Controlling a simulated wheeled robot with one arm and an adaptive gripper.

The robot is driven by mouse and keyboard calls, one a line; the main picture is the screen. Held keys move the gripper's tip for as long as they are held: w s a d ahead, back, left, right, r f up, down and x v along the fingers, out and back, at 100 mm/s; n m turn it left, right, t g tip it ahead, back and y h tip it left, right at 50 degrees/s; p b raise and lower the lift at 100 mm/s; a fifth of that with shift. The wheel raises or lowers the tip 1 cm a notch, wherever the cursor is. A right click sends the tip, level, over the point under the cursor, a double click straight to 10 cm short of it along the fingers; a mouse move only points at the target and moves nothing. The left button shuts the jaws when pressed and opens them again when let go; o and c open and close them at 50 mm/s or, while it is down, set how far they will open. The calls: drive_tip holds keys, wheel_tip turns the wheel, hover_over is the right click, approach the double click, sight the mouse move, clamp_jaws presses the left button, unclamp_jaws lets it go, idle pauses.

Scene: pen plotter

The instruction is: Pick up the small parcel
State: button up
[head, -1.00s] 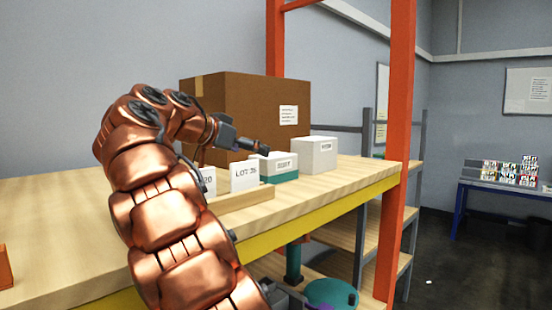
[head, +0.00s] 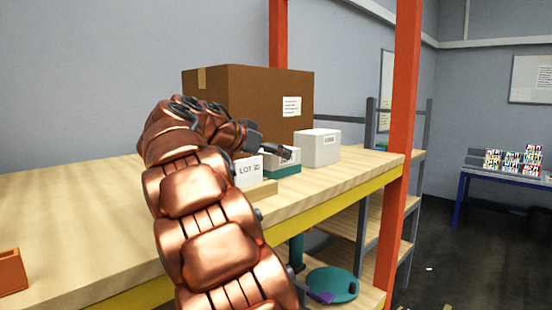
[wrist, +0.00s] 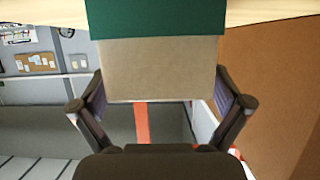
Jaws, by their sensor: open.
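A small white box with a teal lower part (head: 284,170), which seems to be the small parcel, stands on the wooden shelf top (head: 80,215). In the wrist view its teal-and-pale face (wrist: 155,65) fills the upper middle. My gripper (head: 270,149) is at this box in the head view, partly hidden by my arm. In the wrist view my gripper (wrist: 160,104) is open, with one finger on each side of the box face. I cannot tell whether the fingers touch it.
A plain white box (head: 318,148) stands just right of the parcel. A large brown carton (head: 250,100) is behind. A white LOT card (head: 248,171) stands in front at left. An orange upright (head: 401,130) rises at the shelf's right edge.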

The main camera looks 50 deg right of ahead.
drive_tip(key=shift+d+f, duration=0.3)
drive_tip(key=shift+d, duration=0.35)
drive_tip(key=c, duration=1.3)
